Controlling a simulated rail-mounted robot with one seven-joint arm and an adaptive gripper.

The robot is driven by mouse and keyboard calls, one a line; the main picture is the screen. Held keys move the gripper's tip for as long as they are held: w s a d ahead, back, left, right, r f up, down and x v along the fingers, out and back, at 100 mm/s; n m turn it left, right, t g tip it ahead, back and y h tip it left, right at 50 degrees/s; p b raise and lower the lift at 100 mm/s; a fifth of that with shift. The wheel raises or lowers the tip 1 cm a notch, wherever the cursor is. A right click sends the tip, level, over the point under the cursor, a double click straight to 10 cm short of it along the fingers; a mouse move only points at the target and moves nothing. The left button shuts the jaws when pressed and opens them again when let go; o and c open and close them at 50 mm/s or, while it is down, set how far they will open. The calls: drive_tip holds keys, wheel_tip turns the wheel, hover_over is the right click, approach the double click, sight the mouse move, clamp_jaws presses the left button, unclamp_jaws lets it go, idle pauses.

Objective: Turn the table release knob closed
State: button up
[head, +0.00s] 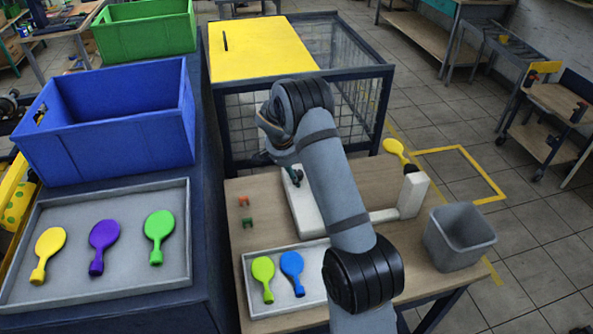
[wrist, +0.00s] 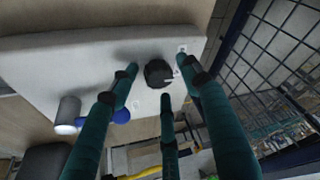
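The black release knob (wrist: 158,73) sits on the white printer table (wrist: 85,60) in the wrist view, with a small white mark on its right side. My gripper (wrist: 160,80) has three teal fingers spread around the knob. Two tips flank it left and right, and the third is below it in the picture. The fingers look apart from the knob, but contact is hard to judge. In the head view, my arm hides most of the white printer (head: 304,208) and the knob; only bits of my teal fingers (head: 292,176) show.
A grey bin (head: 459,237) stands right. A wire cage (head: 352,82) stands behind. In the wrist view, a blue part (wrist: 121,116) is near the left finger.

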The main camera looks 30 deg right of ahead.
drive_tip(key=shift+c, duration=1.3)
drive_tip(key=shift+w+r, duration=0.1)
drive_tip(key=c, duration=0.7)
drive_tip(key=shift+c, duration=0.4)
